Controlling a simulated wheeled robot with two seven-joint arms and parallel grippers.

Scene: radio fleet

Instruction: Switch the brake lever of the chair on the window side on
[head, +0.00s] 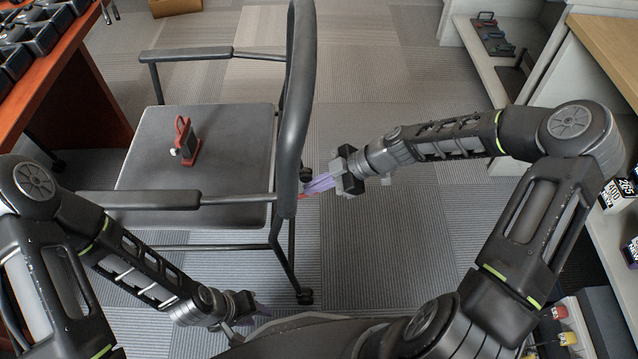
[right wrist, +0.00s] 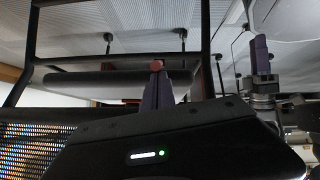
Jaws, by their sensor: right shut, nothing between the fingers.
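The chair (head: 215,125) has a grey seat, dark armrests and a curved back frame. On its seat stands a small unit (head: 190,155) with a red base, a dark body and an upright red handle. My right gripper (head: 306,191) is shut and empty, its purple fingers at the lower end of the chair back, well apart from the unit. In the right wrist view a small red spot (right wrist: 157,65) shows at the fingertips; I cannot tell whether it belongs to the chair. My left gripper (head: 265,314) is low at the front, its jaws too small to read.
A red-brown table (head: 70,75) with dark trays stands at the left. A shelf (head: 450,25) with another lever unit (head: 492,35) is at the upper right. Carpet is clear around the chair's right side.

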